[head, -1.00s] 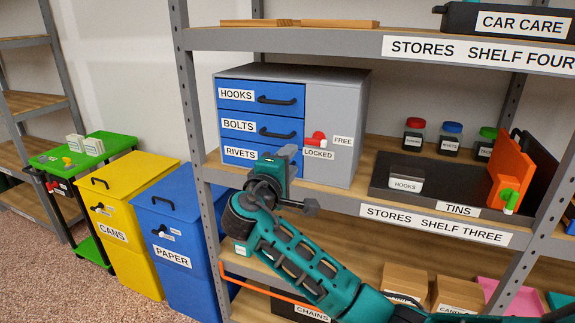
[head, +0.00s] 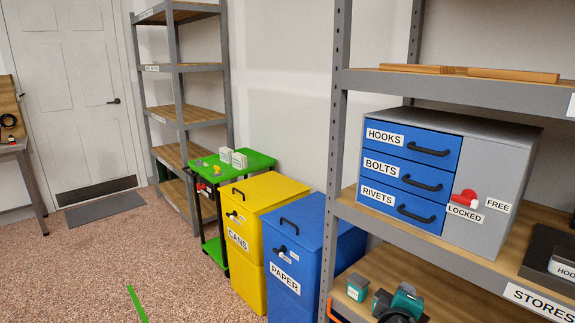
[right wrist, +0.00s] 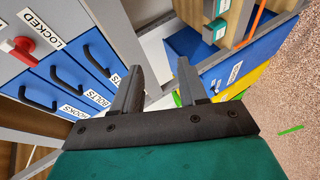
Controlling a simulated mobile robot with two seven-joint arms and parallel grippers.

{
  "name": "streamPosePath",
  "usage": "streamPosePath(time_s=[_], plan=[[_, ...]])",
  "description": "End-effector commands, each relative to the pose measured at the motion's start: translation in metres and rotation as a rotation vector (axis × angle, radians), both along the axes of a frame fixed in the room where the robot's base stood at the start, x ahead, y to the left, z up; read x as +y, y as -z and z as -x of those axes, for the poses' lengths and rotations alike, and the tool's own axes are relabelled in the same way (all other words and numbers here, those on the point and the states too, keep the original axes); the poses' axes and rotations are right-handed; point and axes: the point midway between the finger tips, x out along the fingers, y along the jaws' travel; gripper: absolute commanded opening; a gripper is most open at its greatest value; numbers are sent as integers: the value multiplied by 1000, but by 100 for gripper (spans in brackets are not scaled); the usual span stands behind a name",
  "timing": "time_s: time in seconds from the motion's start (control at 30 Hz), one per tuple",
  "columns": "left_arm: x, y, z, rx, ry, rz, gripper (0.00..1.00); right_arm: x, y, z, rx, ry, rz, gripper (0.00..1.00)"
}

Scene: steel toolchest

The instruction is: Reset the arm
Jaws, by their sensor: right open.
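My right gripper (right wrist: 158,80) is open and empty in the right wrist view, its two dark fingers apart. Part of my right arm (head: 405,302) shows at the bottom of the head view, low in front of the shelving; its fingertips are not clear there. The toolchest (head: 490,160) stands on the shelf above it, with its blue drawers shut. Its red lever (head: 464,198) is beside the LOCKED label, and it also shows at the left of the right wrist view (right wrist: 20,48). My left gripper is not in view.
The blue PAPER bin (head: 290,240) and yellow CANS bin (head: 250,215) stand left of the shelf upright (head: 337,140). A green cart (head: 262,160) is behind them. A small teal-fronted box (head: 357,288) sits on the lower shelf. The floor at left is open, up to a door (head: 70,90).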

Motion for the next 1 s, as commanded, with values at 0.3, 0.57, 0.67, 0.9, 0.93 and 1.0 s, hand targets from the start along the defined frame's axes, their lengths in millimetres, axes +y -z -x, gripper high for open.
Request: streamPosePath(time_s=[0.3, 0.57, 0.67, 0.9, 0.93, 1.0], plan=[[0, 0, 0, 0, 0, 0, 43, 55, 130, 131, 88, -103, -675, 43], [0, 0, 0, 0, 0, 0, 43, 66, 150, 214, 44, -6, -1077, 43], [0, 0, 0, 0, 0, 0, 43, 66, 150, 226, 25, 18, -1141, 43], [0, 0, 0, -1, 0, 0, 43, 65, 149, 230, 16, 27, -1168, 43], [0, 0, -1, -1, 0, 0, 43, 65, 149, 230, 16, 27, -1167, 43], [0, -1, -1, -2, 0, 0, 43, 66, 149, 230, 17, 27, -1166, 43]])
